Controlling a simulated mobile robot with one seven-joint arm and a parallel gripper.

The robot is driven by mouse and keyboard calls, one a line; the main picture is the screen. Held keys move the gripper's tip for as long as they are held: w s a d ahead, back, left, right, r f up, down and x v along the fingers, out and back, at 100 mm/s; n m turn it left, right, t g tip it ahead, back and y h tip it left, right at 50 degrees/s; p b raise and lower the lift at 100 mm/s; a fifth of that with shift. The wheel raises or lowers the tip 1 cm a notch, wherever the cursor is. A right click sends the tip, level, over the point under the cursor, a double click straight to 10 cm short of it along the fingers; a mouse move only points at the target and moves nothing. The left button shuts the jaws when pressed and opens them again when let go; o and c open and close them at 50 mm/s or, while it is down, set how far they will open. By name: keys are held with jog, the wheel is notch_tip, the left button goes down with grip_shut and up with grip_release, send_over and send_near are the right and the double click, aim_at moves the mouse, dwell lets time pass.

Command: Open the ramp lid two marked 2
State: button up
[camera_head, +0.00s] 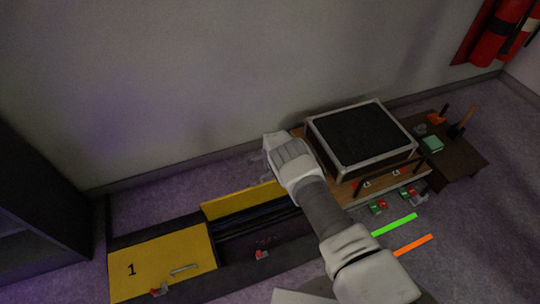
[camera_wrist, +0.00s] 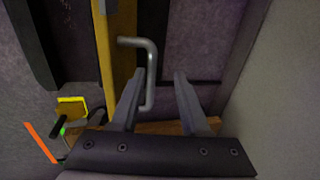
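The ramp has a yellow lid marked 1 (camera_head: 150,262), lying flat with a grey handle. Beside it a second yellow lid (camera_head: 240,200) stands raised along the wall side, over an open dark channel (camera_head: 262,232). No 2 is visible on it; I take it as lid two. In the wrist view this lid (camera_wrist: 117,60) shows nearly edge-on, with its grey handle (camera_wrist: 151,75) sticking out. My gripper (camera_wrist: 159,75) is open, with the handle appearing between its fingers, nearer the left one. I cannot tell contact. In the head view my gripper (camera_head: 266,160) is at the lid's right end, partly hidden by my wrist.
Red latches (camera_head: 262,254) sit on the ramp's front edge. A black-topped framed case (camera_head: 360,135) stands on a wooden board to the right. A low dark table (camera_head: 458,150) with tools is beyond. Green (camera_head: 395,224) and orange strips lie on the carpet. The wall is close behind.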

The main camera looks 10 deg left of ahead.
notch_tip(320, 180, up, 16)
jog(key=s+d+p, duration=0.1)
jog(key=s+p, duration=0.1)
jog(key=p, duration=0.4)
jog(key=shift+s+d+f, duration=0.25)
jog(key=shift+d, duration=0.1)
